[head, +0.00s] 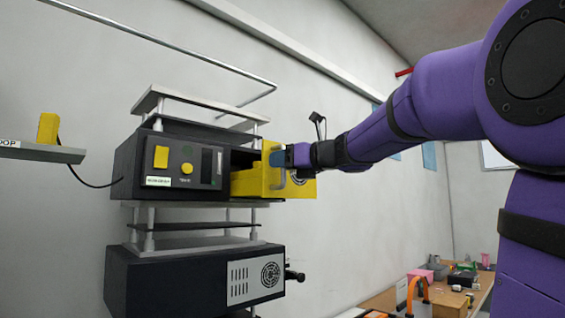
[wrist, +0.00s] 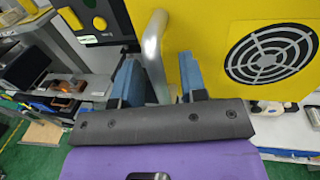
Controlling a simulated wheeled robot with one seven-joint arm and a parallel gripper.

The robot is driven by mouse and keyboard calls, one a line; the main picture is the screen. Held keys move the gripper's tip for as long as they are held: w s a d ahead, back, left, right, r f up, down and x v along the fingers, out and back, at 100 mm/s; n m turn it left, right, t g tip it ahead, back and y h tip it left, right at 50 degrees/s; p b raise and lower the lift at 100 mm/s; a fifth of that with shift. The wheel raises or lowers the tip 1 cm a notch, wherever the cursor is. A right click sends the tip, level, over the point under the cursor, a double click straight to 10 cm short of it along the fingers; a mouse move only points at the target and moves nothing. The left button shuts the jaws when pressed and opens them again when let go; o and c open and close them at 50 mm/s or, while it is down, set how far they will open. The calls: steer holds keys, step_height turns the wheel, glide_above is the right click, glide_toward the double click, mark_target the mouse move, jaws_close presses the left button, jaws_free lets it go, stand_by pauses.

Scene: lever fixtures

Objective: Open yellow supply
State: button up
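The yellow supply (head: 248,183) is a yellow box standing partly out of a slot in the upper dark housing (head: 130,180). Its front, with a round black fan grille, also shows in the wrist view (wrist: 220,40). A grey bar handle (wrist: 154,50) is fixed to that front. My gripper (head: 277,158) is at the handle. In the wrist view the blue fingers of my gripper (wrist: 158,80) are apart, one on each side of the handle. The handle lies close to the left finger, and a gap shows to the right finger. The handle's lower end is hidden.
The upper housing has a yellow switch (head: 161,157) and a round yellow button (head: 187,168). A second dark unit (head: 190,280) is below. A shelf (head: 40,150) with a yellow block is at left. A cluttered table (head: 470,295) stands at lower right.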

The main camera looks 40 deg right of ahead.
steer(key=v, duration=1)
steer(key=shift+s, duration=0.35)
steer(key=shift+d, duration=0.1)
steer(key=a+f+n+g+y, duration=0.1)
steer(key=a+f+n+g, duration=0.6)
steer(key=a+f+n, duration=0.85)
steer(key=s+a+f+n+g+h, duration=0.1)
steer(key=s+f+n, duration=0.3)
steer(key=f+n, duration=0.4)
steer(key=s+a+f+n+g+h, duration=0.1)
steer(key=s+f+n+g+h, duration=0.3)
steer(key=f+n, duration=0.5)
steer(key=shift+s+a+f+n, duration=0.35)
steer(key=shift+s+a+n, duration=0.1)
steer(key=shift+s, duration=0.35)
